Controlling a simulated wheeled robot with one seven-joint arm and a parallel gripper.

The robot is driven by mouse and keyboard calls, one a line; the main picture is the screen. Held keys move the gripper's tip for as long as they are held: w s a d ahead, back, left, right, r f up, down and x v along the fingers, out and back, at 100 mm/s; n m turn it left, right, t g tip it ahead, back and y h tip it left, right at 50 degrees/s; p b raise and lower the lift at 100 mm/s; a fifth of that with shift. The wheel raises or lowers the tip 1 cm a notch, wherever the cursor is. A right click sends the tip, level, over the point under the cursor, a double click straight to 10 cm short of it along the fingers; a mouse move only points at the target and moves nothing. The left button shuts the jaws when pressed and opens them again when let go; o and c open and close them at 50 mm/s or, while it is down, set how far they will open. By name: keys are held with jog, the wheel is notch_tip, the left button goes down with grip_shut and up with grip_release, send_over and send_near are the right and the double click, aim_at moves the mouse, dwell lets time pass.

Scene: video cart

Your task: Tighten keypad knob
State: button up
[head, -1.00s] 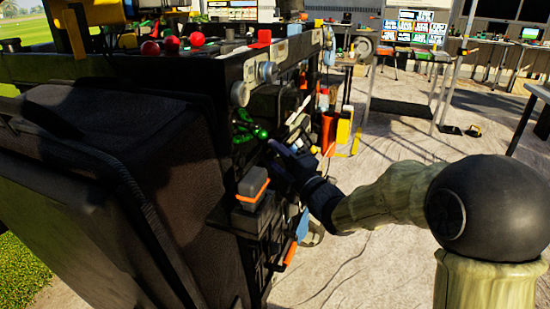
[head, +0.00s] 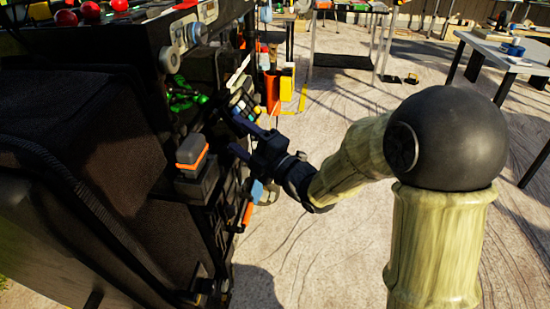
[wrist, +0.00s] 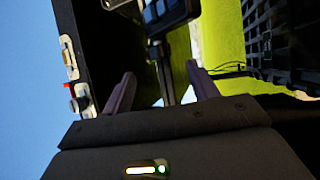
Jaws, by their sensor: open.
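A small keypad (head: 243,103) with pale and coloured buttons is on the right side of the dark cart in the head view. In the wrist view, a dark panel that looks like the keypad's back or edge (wrist: 165,14) is at the top, with a dark stem (wrist: 163,72) running down from it. My gripper (head: 238,135) is open beside the cart, just below the keypad. In the wrist view, my gripper (wrist: 160,76) has its fingers on either side of the stem, with gaps showing; I cannot tell the depth. I cannot make out the keypad knob clearly.
Green clamps (head: 185,95) and a grey-orange box (head: 192,151) are on the cart's side, left of my gripper. An orange-handled tool (head: 247,213) hangs below. A table (head: 500,52) stands far right.

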jog(key=v, duration=1)
jog(key=shift+p, duration=0.45)
jog(key=w+d+f+m+h+p, duration=0.2)
jog(key=d+f+m+h, duration=0.1)
jog(key=d+m+h, duration=0.4)
jog(key=w+d+f+m+h+p, duration=0.2)
jog(key=d+f+m+h+p, duration=0.1)
jog(key=d+m+h, duration=0.4)
jog(key=s+d+f+m+g+h+p, duration=0.1)
jog(key=s+d+m+g, duration=0.1)
jog(key=s+m+g, duration=0.2)
jog(key=s+d+f+m+g+h+p, duration=0.1)
jog(key=s+d+m+g+h+p, duration=0.1)
jog(key=s+m, duration=0.8)
jog(key=d+g, duration=0.1)
jog(key=g, duration=0.1)
jog(key=shift+s+f+g, duration=0.15)
jog(key=shift+s+g, duration=0.15)
